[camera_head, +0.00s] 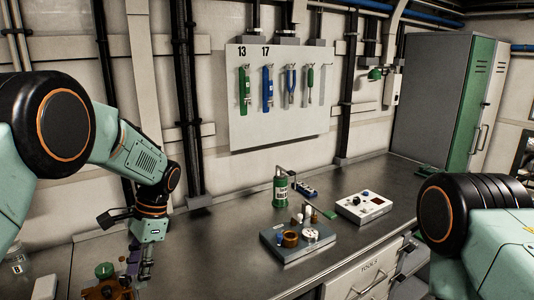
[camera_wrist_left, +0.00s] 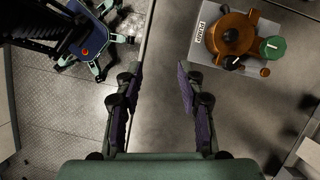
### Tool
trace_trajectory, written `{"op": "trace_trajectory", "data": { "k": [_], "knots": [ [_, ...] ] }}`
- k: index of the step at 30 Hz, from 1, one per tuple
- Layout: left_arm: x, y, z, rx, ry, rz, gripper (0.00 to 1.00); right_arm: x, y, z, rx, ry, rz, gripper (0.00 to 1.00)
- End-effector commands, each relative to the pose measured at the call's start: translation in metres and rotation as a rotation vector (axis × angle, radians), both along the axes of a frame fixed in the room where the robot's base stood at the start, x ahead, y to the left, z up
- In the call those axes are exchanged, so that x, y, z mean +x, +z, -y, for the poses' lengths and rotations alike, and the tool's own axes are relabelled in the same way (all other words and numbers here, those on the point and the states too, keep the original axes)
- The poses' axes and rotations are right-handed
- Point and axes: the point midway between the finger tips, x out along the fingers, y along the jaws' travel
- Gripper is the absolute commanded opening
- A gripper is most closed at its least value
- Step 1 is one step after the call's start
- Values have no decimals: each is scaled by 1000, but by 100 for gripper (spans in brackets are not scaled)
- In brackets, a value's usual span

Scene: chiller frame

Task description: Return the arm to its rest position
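My left arm comes in from the left of the head view and bends down over the left part of the bench. Its gripper (camera_head: 140,266) points down beside an orange-brown device with a green knob (camera_head: 104,290). In the left wrist view the two dark fingers of the left gripper (camera_wrist_left: 157,85) stand wide apart, with nothing between them. The same orange-brown device (camera_wrist_left: 232,36) lies ahead and right of the fingers, apart from them, on a grey labelled plate. My right arm shows at the lower right of the head view; its gripper is out of view.
A green bottle (camera_head: 280,190), a grey-blue tray (camera_head: 298,252) with small parts and a white control box (camera_head: 363,207) stand on the dark bench (camera_head: 225,225). Tools hang on a white wall board (camera_head: 275,127). A tall green-and-grey cabinet (camera_head: 435,95) stands at the back right.

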Motion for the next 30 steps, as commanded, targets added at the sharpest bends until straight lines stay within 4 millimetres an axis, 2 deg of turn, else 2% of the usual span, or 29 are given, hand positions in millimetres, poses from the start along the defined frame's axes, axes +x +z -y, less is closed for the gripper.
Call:
{"op": "trace_trajectory", "data": {
  "k": [4,11,17,20,24,30],
  "knots": [
    [-1,-4,-1,-2,2,-1,39,0,0,0,0,0,0,33],
    [-20,-60,6,-44,47,33,39,0,0,0,0,0,0,33],
    [-51,-113,16,-87,110,69,39,0,0,0,0,0,0,33],
    [-77,-144,23,-112,163,93,39,0,0,0,0,0,0,33],
    [-127,-189,35,-152,268,136,39,0,0,0,0,0,0,33],
    [-206,-229,48,-183,444,204,39,0,0,0,0,0,0,33]
  ]
}}
